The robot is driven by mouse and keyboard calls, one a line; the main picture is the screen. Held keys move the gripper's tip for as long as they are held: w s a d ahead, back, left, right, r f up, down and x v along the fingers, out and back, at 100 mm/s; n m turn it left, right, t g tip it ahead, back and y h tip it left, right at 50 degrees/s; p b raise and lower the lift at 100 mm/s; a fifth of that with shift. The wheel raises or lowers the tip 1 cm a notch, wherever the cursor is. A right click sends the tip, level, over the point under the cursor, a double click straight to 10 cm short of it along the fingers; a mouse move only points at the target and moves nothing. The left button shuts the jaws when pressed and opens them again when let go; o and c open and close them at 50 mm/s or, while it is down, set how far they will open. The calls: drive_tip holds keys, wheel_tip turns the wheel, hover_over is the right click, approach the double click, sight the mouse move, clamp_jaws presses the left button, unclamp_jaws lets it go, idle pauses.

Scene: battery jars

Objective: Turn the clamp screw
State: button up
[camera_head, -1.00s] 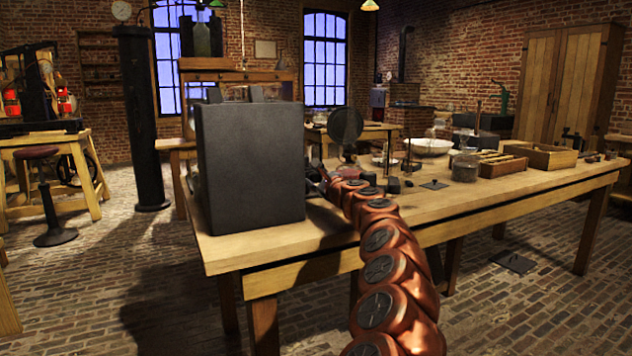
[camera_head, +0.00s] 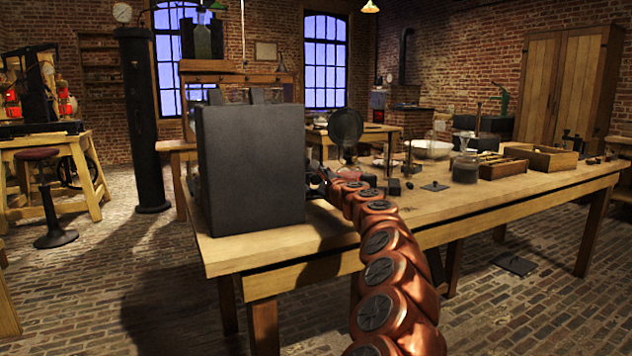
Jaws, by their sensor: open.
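I cannot make out the clamp screw in this view. A large dark grey box (camera_head: 250,168) stands upright on the near left end of the wooden workbench (camera_head: 330,236). My copper arm reaches over the bench's front edge to the box's right side. My gripper (camera_head: 316,178) is small and dark there, close beside the box and partly hidden by its edge and my wrist. It is open. I cannot tell whether it touches anything.
A round dark disc on a stand (camera_head: 345,127) rises just behind my wrist. The bench's front right strip is clear.

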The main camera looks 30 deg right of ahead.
sight(318, 180)
drive_tip(key=shift+s+d, duration=0.2)
drive_tip(key=shift+s, duration=0.45)
drive_tip(key=shift+s+a+r, duration=0.1)
drive_tip(key=shift+s+a, duration=0.05)
drive_tip(key=shift+s, duration=0.35)
drive_tip(key=shift+s+a, duration=0.15)
drive_tip(key=shift+s, duration=1)
drive_tip(key=shift+s+a, duration=0.25)
drive_tip(key=shift+s, duration=1.6)
drive_tip(key=shift+s+a, duration=0.2)
drive_tip(key=shift+s, duration=1.6)
